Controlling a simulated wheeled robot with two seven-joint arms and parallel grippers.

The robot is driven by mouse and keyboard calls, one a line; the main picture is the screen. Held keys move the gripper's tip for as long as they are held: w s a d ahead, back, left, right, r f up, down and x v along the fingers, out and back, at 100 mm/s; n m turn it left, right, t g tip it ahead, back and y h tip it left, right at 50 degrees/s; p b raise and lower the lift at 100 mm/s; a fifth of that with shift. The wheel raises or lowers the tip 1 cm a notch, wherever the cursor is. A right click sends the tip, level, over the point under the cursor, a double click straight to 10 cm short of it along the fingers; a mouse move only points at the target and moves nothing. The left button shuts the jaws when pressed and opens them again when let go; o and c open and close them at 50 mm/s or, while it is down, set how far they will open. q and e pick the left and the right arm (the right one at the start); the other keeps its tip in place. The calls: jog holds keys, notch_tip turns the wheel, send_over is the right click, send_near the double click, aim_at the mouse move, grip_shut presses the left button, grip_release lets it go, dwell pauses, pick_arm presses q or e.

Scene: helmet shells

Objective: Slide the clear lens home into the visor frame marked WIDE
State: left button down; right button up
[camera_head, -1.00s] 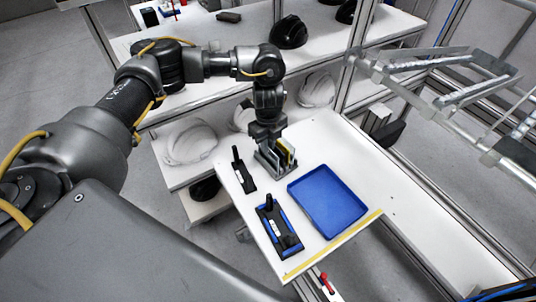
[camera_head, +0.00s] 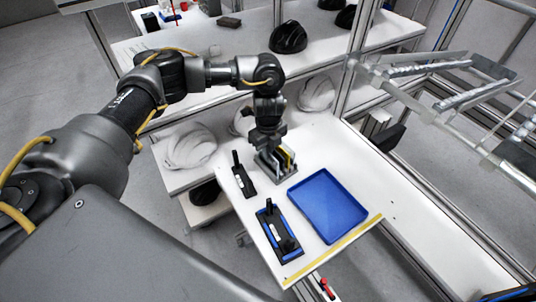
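Two dark visor frames lie on the white table: a smaller one (camera_head: 243,180) on the left and a larger one with blue edges (camera_head: 279,231) nearer the front. Each has a black upright part and a white label too small to read, so I cannot tell which is marked WIDE. A grey rack (camera_head: 276,173) stands at the table's back, with pale and yellow-edged upright plates in it. My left gripper (camera_head: 268,146) points down at the rack; its fingers are too small and overlapped to show whether they hold a lens. My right gripper is not in view.
An empty blue tray (camera_head: 328,205) lies right of the frames. A yellow strip (camera_head: 335,250) runs along the table's front edge. White helmet shells (camera_head: 190,147) sit on a shelf behind. Metal framing (camera_head: 440,80) stands at the right. The table's right part is clear.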

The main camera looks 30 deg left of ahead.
pick_arm(q)
jog(key=shift+r, duration=0.5)
notch_tip(320, 180, up, 2)
jog(key=shift+r+b, duration=0.1)
jog(key=shift+b, duration=0.4)
jog(key=s+a+r+b, duration=0.2)
jog(key=s+a+r, duration=0.3)
jog(key=s+r, duration=0.65)
jog(key=w+d+f+n, duration=0.2)
jog(key=d+f+n, duration=0.2)
jog(key=d+n, duration=0.5)
jog(key=n, duration=0.3)
jog(key=shift+w+f, duration=0.3)
jog(key=shift+f, duration=0.1)
